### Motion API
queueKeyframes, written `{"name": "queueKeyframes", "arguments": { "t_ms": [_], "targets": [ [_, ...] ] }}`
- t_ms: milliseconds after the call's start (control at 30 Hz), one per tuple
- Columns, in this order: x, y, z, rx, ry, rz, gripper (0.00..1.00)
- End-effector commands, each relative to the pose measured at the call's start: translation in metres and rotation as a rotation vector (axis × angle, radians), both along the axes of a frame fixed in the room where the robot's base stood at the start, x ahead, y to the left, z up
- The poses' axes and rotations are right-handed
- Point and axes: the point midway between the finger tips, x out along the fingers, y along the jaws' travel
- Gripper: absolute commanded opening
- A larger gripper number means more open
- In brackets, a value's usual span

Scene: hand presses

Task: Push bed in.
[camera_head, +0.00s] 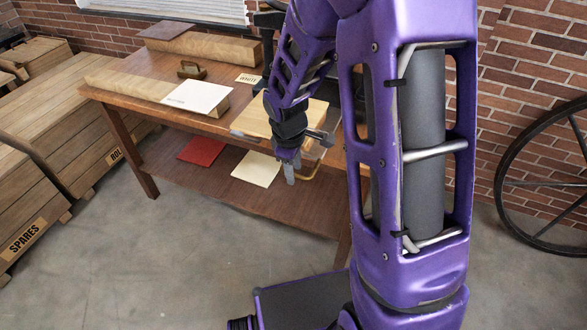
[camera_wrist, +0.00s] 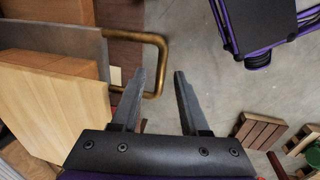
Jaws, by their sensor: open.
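The press bed is a flat slab that juts toward me past the table's front edge. Its pale wooden block (camera_head: 285,118) lies on a grey plate (camera_wrist: 85,45) with a brass loop handle (camera_wrist: 150,38) at its front. The handle also shows in the head view (camera_head: 319,162). My gripper (camera_head: 289,172) points down just in front of the bed. Its fingers are apart and empty in the wrist view (camera_wrist: 170,75). The left finger overlaps the handle there; I cannot tell if it touches. My arm hides much of the dark press frame (camera_head: 268,22).
The brown table (camera_head: 140,70) carries wooden beams, a white card (camera_head: 198,96) and a small label. Red (camera_head: 201,151) and cream sheets (camera_head: 256,169) lie on its lower shelf. Wooden crates (camera_head: 65,125) stand at left, a large wheel (camera_head: 500,170) at right. The floor in front is mostly clear.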

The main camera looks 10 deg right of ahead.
Motion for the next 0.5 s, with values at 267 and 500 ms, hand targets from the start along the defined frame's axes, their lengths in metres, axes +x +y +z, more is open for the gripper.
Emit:
{"name": "queueKeyframes", "arguments": {
  "t_ms": [267,500],
  "targets": [
    [0.0000,0.0000,0.0004,0.000,0.000,0.000,0.21],
    [0.0000,-0.0001,0.0005,0.000,0.000,0.000,0.00]
  ]
}}
